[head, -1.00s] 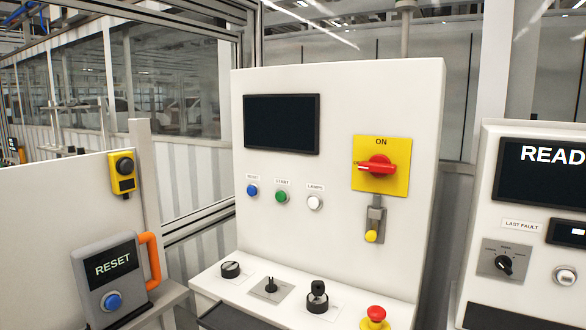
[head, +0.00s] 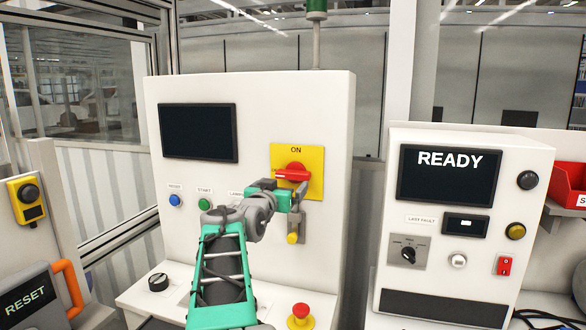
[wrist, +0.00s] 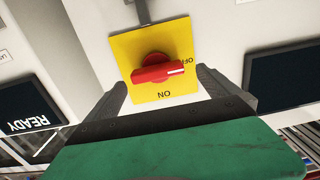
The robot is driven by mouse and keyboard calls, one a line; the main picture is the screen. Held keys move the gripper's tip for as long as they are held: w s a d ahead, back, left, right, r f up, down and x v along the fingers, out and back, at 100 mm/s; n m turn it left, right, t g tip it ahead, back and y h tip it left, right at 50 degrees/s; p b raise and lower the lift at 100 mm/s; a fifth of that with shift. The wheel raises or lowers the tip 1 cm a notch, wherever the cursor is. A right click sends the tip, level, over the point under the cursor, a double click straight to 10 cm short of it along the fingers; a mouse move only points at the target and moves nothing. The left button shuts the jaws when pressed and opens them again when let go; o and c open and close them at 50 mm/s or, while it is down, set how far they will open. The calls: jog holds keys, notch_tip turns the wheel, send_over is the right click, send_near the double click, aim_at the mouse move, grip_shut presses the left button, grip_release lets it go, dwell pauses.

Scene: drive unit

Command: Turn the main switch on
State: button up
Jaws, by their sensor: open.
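The main switch is a red rotary handle (head: 292,172) on a yellow plate (head: 316,158) on the white panel. The handle lies horizontal, its white mark toward the OFF label; ON is at the plate's top. In the wrist view the picture is upside down, and the handle (wrist: 150,73) shows between the fingers. My gripper (wrist: 160,80) is open and empty, one finger on each side of the handle's line, apparently short of it. In the head view my gripper (head: 300,189) is in front of the plate's lower part, hiding some of it.
A grey bracket with a yellow knob (head: 293,238) hangs just below the switch plate. A red mushroom button (head: 300,311) stands on the ledge below. A dark screen (head: 198,132) is to the left. A READY panel (head: 460,215) stands to the right.

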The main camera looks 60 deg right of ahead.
aim_at(291, 177)
jog(key=d+p, duration=0.1)
jog(key=d, duration=0.1)
jog(key=d+p, duration=0.1)
jog(key=d, duration=0.2)
jog(key=d+p, duration=0.1)
jog(key=d, duration=0.2)
jog(key=shift+w+r, duration=0.3)
jog(key=shift+r, duration=0.05)
jog(key=shift+c, duration=0.3)
jog(key=c, duration=1)
